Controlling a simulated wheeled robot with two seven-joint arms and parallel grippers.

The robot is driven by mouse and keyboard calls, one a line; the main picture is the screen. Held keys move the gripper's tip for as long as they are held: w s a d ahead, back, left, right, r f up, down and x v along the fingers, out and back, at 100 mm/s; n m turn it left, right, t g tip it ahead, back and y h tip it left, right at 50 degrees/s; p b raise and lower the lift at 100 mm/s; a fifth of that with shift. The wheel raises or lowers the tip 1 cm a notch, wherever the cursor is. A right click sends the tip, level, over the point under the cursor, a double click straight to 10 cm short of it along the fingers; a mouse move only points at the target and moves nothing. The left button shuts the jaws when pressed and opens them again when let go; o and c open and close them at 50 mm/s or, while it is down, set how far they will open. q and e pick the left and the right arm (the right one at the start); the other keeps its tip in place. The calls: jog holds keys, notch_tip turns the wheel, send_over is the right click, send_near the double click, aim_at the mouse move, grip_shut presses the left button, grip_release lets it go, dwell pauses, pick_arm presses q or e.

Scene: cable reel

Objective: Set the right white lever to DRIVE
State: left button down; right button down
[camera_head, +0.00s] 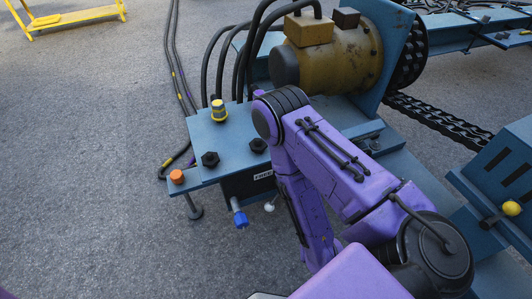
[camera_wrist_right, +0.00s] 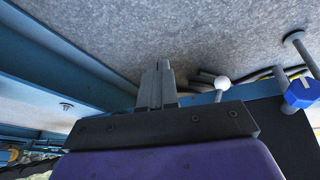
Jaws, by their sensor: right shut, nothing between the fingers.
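The white lever, a white ball on a thin stem, shows in the head view (camera_head: 269,207) under the front edge of the blue machine plate. It also shows in the right wrist view (camera_wrist_right: 222,84), just right of my right gripper (camera_wrist_right: 157,84). That gripper is shut and empty, its fingers together, with a visible gap between them and the white ball. A lever with a blue knob (camera_head: 240,219) stands left of the white one in the head view. In the head view my purple right arm hides its gripper. My left gripper is not in view.
A black panel with a partly covered white label (camera_head: 263,175) sits behind the levers. The blue plate (camera_head: 224,140) carries an orange cap (camera_head: 177,176), a yellow-topped fitting (camera_head: 218,110) and black knobs. Black cables run behind it. Open pavement (camera_head: 90,200) lies left.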

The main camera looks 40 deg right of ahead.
jog(key=shift+w, duration=0.1)
jog(key=n+t+b, duration=0.2)
jog(key=n+b, duration=0.4)
jog(key=n, duration=0.2)
send_near(275, 200)
jog(key=a+f, duration=0.2)
jog(key=a, duration=0.4)
jog(key=shift+s+d+r, duration=0.1)
jog(key=shift+s+d, duration=0.05)
jog(key=shift+s, duration=0.25)
jog(key=b+x, duration=0.5)
jog(key=x, duration=0.5)
jog(key=shift+d, duration=0.2)
